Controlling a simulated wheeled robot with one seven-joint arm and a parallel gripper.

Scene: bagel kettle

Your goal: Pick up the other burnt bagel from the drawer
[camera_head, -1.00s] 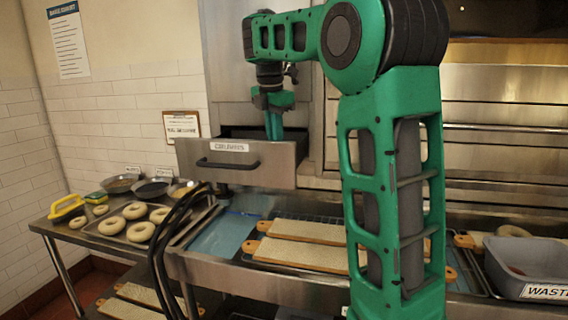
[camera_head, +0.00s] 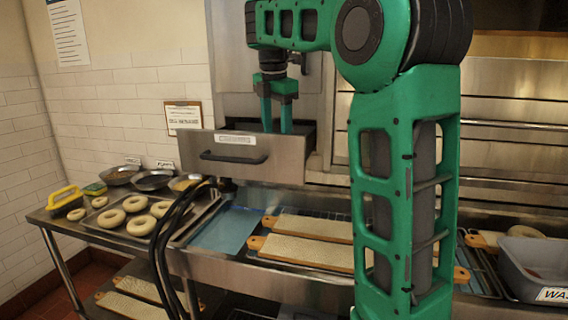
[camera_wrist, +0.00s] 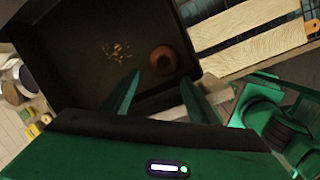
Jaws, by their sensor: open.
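The open drawer (camera_head: 240,157) has a steel front with a dark handle, and its dark inside (camera_wrist: 85,55) shows in the wrist view. One brown burnt bagel (camera_wrist: 163,60) lies on the drawer floor, near the side wall on the right of the wrist view. The head view hides it behind the drawer front. My gripper (camera_head: 276,128) points down into the drawer, its lower fingers partly hidden by the drawer front. In the wrist view my gripper (camera_wrist: 158,92) is open and empty, and the bagel appears beyond the gap between the fingertips.
Crumbs (camera_wrist: 117,51) lie on the drawer floor. Below are pale wooden boards (camera_head: 305,252) and a tray of pale bagels (camera_head: 141,225) on the left. Bowls (camera_head: 153,180) stand behind that tray. A grey bin (camera_head: 535,268) stands at right.

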